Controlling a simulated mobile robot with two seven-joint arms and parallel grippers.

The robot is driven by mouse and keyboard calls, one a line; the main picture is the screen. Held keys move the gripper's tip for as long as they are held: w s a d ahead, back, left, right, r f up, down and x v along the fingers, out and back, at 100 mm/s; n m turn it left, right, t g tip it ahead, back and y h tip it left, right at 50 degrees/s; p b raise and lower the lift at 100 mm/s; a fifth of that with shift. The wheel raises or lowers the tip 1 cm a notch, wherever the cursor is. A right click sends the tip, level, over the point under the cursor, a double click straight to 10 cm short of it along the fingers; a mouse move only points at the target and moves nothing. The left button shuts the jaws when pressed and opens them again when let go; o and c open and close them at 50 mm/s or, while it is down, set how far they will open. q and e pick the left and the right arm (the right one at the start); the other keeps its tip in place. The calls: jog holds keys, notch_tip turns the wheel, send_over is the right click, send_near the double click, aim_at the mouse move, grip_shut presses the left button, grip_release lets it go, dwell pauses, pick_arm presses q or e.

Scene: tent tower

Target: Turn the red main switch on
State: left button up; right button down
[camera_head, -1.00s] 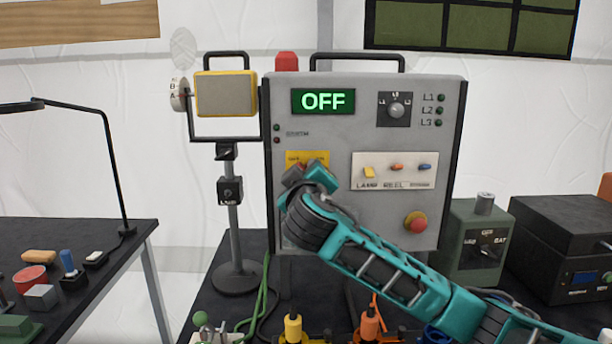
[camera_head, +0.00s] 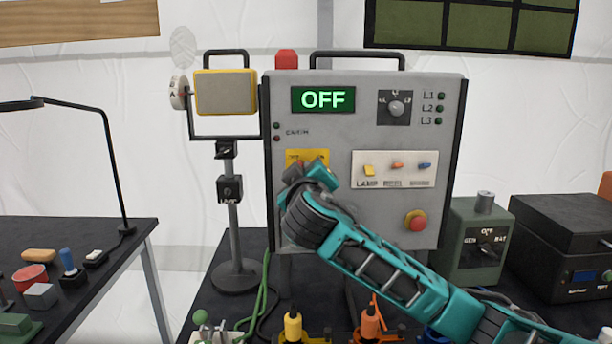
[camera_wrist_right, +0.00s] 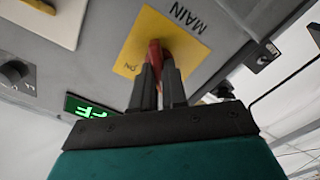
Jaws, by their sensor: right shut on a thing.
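The red main switch (camera_wrist_right: 155,53) sits on a yellow plate (camera_wrist_right: 133,47) marked MAIN and ON in the right wrist view. My right gripper (camera_wrist_right: 158,72) is shut on the red switch handle. In the head view the yellow plate (camera_head: 295,155) is partly covered by my right gripper (camera_head: 308,174), and the red handle is mostly hidden there. The green display (camera_head: 323,100) on the grey panel (camera_head: 350,230) reads OFF. My left gripper is not in view.
Right of the gripper is a pale plate (camera_head: 394,183) with small coloured switches. Below it is a red push button (camera_head: 415,221). A lamp on a stand (camera_head: 226,94) is at the left. Plugs and cables (camera_head: 293,326) lie in front of the panel.

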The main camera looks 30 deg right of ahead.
jog(key=m+b, duration=0.1)
jog(key=m, duration=0.4)
jog(key=m+b, duration=0.1)
jog(key=m, duration=0.5)
jog(key=m+b, duration=0.1)
jog(key=m, duration=0.5)
jog(key=shift+s+d, duration=0.2)
jog(key=shift+d, duration=0.1)
jog(key=shift+m, duration=0.4)
jog(key=c, duration=1.2)
grip_release()
jog(key=shift+o, duration=0.2)
